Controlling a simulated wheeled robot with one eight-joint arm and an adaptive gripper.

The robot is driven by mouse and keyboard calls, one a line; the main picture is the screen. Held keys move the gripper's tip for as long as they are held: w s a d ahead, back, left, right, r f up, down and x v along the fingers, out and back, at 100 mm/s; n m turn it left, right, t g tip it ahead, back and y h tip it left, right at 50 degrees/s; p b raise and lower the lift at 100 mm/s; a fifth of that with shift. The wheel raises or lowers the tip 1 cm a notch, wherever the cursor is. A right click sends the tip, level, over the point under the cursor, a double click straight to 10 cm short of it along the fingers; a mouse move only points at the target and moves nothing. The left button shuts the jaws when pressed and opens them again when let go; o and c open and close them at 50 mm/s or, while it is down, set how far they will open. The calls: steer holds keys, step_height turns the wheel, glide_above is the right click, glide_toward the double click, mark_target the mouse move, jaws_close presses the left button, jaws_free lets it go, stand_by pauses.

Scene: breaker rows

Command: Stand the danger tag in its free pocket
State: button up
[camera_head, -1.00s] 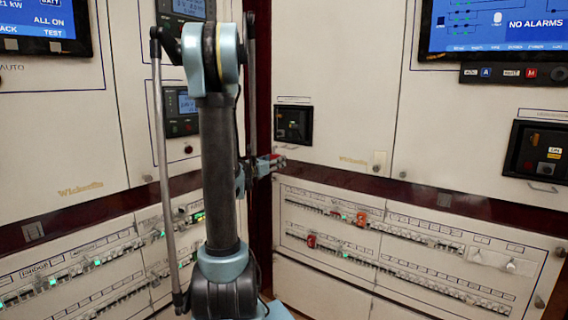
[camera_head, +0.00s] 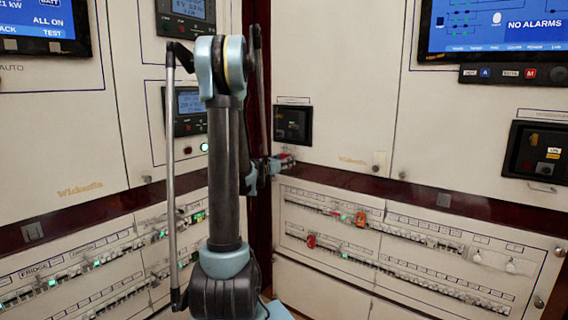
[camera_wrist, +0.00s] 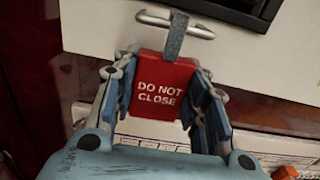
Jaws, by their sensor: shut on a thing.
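The red danger tag (camera_wrist: 163,88), lettered "DO NOT CLOSE", is between the two fingers of my gripper (camera_wrist: 163,103) in the wrist view. The fingers are shut on its sides and the lettering reads upright. A grey strap (camera_wrist: 176,36) rises from its top edge and crosses a silver bar handle (camera_wrist: 150,18) on the white panel. I cannot tell whether strap and handle touch. In the head view my gripper (camera_head: 282,161) is small, near the dark red band by the cabinet corner, and the tag's details are not readable. I cannot make out a free pocket.
A dark red rail (camera_head: 340,180) runs above these rows. A black recessed unit (camera_head: 293,123) is above my gripper. The left cabinet (camera_head: 85,260) stands close beside my arm.

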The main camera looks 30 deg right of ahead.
steer(key=shift+f, duration=0.2)
steer(key=o, duration=1)
steer(key=shift+o, duration=0.2)
steer(key=v, duration=1.7)
steer(key=s+a+f+m+g+y, duration=0.1)
steer(key=s+a+f+m+y, duration=0.4)
steer(key=a, duration=0.5)
steer(key=s+a+f+m+g+y, duration=0.2)
steer(key=s+a+f+m+y, duration=0.4)
steer(key=s+a+m, duration=0.3)
steer(key=s+a+f+m+g+y, duration=0.1)
steer(key=s+a+f+m+y, duration=0.4)
steer(key=s+a+m, duration=0.3)
steer(key=s+a+f, duration=0.1)
steer(key=s+a, duration=0.2)
steer(key=a, duration=0.1)
steer(key=shift+s+g+y, duration=0.2)
steer(key=shift+g+y, duration=0.1)
